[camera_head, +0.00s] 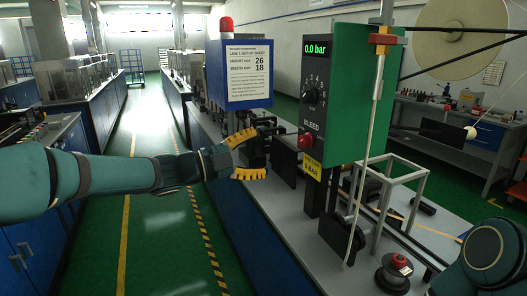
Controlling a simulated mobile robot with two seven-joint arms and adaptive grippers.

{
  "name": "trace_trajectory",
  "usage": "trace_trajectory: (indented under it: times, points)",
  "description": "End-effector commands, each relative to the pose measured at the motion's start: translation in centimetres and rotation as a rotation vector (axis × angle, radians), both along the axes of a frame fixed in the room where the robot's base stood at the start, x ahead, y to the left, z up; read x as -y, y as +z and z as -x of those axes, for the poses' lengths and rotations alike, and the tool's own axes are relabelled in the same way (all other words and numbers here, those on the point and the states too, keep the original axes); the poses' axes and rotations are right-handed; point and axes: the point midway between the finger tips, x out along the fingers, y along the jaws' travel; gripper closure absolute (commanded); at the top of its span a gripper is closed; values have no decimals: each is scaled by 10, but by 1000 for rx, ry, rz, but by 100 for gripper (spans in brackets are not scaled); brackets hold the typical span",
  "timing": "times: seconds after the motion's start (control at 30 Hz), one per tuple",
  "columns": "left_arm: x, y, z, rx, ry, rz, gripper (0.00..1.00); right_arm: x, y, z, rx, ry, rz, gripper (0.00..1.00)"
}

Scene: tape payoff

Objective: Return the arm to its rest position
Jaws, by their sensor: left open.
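My left arm comes in from the left edge and reaches across to the middle of the picture. Its gripper (249,156) has yellow fingers that are spread apart with nothing seen between them. It is in front of dark machine parts (262,146) below the blue sign box; I cannot tell whether it touches them. A teal rounded part of my right arm shows in the lower right corner, but its gripper is out of the picture.
A green panel (350,90) with a "0.0 bar" display, dial and red knob stands right of the left gripper. A blue box (240,72) with a printed sheet and a red lamp (226,26) stands behind it. The green aisle floor (150,230) is clear.

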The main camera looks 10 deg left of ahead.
Motion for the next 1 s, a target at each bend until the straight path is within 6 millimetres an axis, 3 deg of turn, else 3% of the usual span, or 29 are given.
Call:
trace_trajectory:
  times: [0.23, 0.37, 0.47, 0.67, 0.8, 0.87, 1.0]
  points:
    - [0, -2, -1, -9, 3, 5, 37, 0, 0, 0, 0, 0, 0, 53]
    - [2, -32, -12, -120, 47, 67, 37, 0, 0, 0, 0, 0, 0, 53]
    - [3, -84, -25, -309, 130, 164, 37, 0, 0, 0, 0, 0, 0, 53]
    - [1, -222, -25, -785, 363, 345, 37, 0, 0, 0, 0, 0, 0, 53]
    - [-1, -314, 4, -1104, 540, 423, 37, 0, 0, 0, 0, 0, 0, 53]
    - [-2, -351, 24, -1236, 619, 445, 37, 0, 0, 0, 0, 0, 0, 53]
    - [-2, -428, 83, -1538, 810, 477, 37, 0, 0, 0, 0, 0, 0, 53]
